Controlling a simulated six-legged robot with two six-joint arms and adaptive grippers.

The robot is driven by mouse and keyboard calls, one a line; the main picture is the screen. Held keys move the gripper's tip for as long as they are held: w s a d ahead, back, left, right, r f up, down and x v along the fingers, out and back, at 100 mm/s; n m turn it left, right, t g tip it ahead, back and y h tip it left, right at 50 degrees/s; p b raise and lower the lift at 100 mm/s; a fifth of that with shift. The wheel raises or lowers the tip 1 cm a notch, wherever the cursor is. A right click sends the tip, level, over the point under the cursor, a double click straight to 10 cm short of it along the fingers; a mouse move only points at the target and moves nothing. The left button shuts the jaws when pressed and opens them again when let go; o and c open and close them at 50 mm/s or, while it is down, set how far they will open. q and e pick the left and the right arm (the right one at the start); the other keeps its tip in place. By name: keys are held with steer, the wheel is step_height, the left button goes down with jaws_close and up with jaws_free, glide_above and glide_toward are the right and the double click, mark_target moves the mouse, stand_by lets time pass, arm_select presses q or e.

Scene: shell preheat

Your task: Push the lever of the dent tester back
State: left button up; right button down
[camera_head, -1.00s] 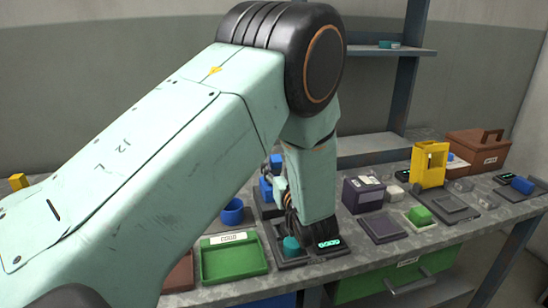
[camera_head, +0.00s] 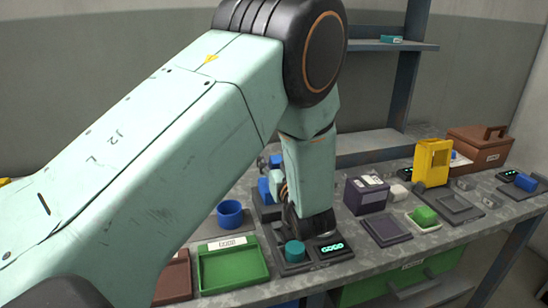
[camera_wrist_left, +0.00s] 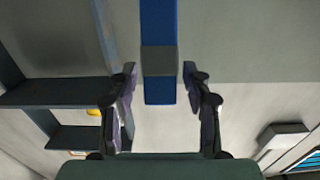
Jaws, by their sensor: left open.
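A blue device (camera_head: 266,191) on a dark base, apparently the dent tester, stands on the bench, partly hidden behind my left arm. In the left wrist view, a blue upright bar (camera_wrist_left: 160,20) with a grey band lies between the fingers of my left gripper (camera_wrist_left: 160,75). It may be the tester's lever; I cannot tell for sure. The fingers are spread on both sides of it with visible gaps. In the head view, my left forearm hides most of the gripper. My right gripper is not in view.
A teal cylinder (camera_head: 295,251) and a lit display (camera_head: 332,248) sit close to my left wrist. A green tray (camera_head: 205,275), blue cup (camera_head: 230,213), purple box (camera_head: 367,194) and yellow holder (camera_head: 432,163) crowd the bench. A shelf (camera_head: 395,46) stands behind.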

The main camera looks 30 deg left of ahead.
arm_select(q)
steer(key=shift+w+a+f, duration=0.1)
steer(key=shift+w+f, duration=0.05)
steer(key=shift+s+d+r, duration=0.25)
steer(key=c, duration=0.4)
steer(key=shift+a+f, duration=0.15)
jaws_close()
